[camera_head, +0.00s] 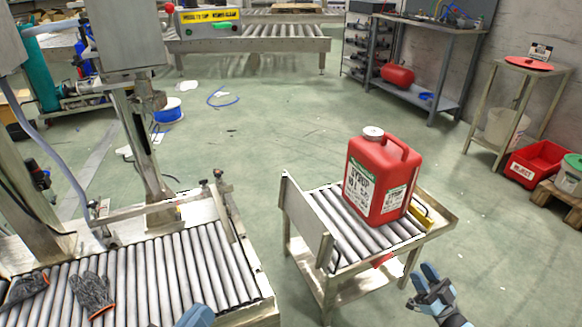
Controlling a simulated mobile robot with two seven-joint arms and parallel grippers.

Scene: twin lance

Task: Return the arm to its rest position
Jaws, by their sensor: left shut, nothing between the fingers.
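My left gripper (196,317) shows only as a blue tip at the bottom edge, in front of the roller conveyor; the rest of it is out of frame. It is shut and holds nothing. My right gripper (421,288) is at the lower right, in front of the small roller cart (325,215). Its blue and dark fingers are spread apart with nothing between them. A red jug (365,180) with a white cap and "SYRUP" labels stands upright on the cart, apart from both grippers.
A roller conveyor (180,270) with two grey gloves (93,293) on its left end fills the lower left. A metal filling frame (140,140) rises behind it. A red bin (540,165) stands at the far right. The green floor in the middle is mostly clear.

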